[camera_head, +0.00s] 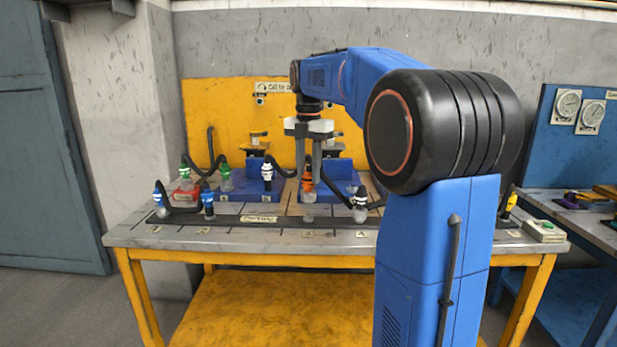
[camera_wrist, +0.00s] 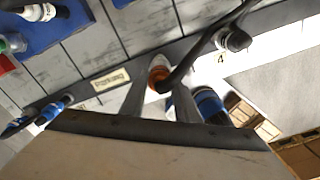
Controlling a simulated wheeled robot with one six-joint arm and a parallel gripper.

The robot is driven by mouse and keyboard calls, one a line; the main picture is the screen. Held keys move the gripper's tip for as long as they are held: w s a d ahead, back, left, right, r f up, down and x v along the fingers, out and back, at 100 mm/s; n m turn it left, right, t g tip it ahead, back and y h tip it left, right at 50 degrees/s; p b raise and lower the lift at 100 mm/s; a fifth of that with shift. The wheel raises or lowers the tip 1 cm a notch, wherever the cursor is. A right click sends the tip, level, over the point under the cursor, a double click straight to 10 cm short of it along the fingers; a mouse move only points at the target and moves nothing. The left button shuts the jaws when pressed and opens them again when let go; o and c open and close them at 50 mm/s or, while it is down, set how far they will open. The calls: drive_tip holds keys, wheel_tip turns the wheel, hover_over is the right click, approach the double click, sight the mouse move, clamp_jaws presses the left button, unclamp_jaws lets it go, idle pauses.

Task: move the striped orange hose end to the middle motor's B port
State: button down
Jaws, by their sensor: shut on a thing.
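The orange hose end (camera_head: 307,180) with dark bands hangs upright between the fingers of my gripper (camera_head: 308,168). In the wrist view the orange end (camera_wrist: 158,76) sits between my fingertips (camera_wrist: 160,92), and a black hose runs off to the upper right. Blue motor blocks stand behind, one at left (camera_head: 240,190) and one at right (camera_head: 340,190), with a red block (camera_head: 185,194) further left. I cannot read the port letters.
A yellow end (camera_head: 511,203) is far right. The front strip (camera_head: 285,220) has bare stretches.

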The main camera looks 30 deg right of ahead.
drive_tip(key=shift+r, duration=3.45)
drive_tip(key=shift+d, duration=0.1)
drive_tip(key=w+d, duration=0.3)
drive_tip(key=d, duration=0.8)
drive_tip(key=w+d, duration=0.3)
drive_tip(key=d, duration=0.8)
drive_tip(key=shift+w+d, duration=0.15)
drive_tip(key=shift+w, duration=0.05)
wheel_tip(320, 180, down, 8)
drive_tip(key=shift+f, duration=0.2)
drive_tip(key=shift+f, duration=0.65)
drive_tip(key=c, duration=1.3)
unclamp_jaws()
drive_tip(key=shift+o, duration=0.2)
